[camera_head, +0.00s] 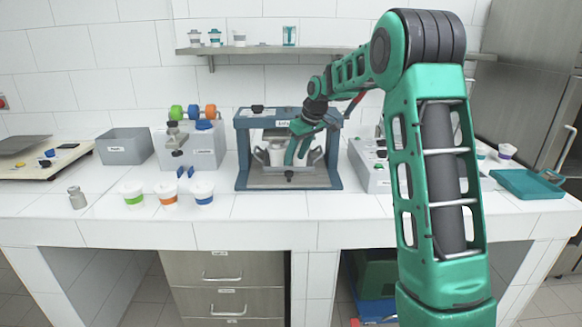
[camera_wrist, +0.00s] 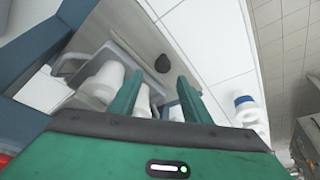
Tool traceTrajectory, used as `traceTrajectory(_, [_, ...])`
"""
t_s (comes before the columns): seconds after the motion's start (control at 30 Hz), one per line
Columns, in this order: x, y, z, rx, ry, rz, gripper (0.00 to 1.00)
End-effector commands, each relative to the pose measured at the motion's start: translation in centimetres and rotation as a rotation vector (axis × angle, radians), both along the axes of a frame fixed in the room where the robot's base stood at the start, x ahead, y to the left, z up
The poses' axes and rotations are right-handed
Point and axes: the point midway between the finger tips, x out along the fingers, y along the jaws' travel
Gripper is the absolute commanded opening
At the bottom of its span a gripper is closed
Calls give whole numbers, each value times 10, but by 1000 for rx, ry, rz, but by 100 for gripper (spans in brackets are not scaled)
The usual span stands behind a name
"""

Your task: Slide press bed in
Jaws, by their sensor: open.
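The press (camera_head: 243,155) is a blue frame at the middle of the counter in the head view. Its grey bed (camera_head: 262,181) lies low at the front, with a small dark knob (camera_head: 289,174) at its front edge. The wrist view shows the bed (camera_wrist: 124,57) as a grey plate, the black knob (camera_wrist: 162,63) beyond my fingertips, and a white cup (camera_wrist: 104,81) left of the fingers. My gripper (camera_head: 294,155) is in front of the press opening, pointing down. In the wrist view my gripper (camera_wrist: 160,82) is open, with white shapes partly showing between the fingers. My arm hides part of the press.
Lidded cups with green, orange and blue bands (camera_head: 168,194) stand left of the press. A grey machine with coloured rolls (camera_head: 203,150) is behind them. A grey device (camera_head: 372,172) stands close on the right. The counter in front of the press is clear.

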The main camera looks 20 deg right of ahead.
Motion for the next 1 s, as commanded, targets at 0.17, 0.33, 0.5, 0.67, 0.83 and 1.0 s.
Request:
traceTrajectory(0.17, [-9, -5, 26, -1, -3, -3, 44])
traceTrajectory(0.33, [-13, -7, 37, -1, -1, -2, 44])
traceTrajectory(0.5, [-14, -7, 39, 0, -1, -1, 44])
traceTrajectory(0.67, [-14, -7, 39, 0, -1, -1, 44])
traceTrajectory(0.83, [-14, -7, 38, 0, 0, -1, 44])
traceTrajectory(1.0, [-30, -9, 41, -3, 15, -35, 44])
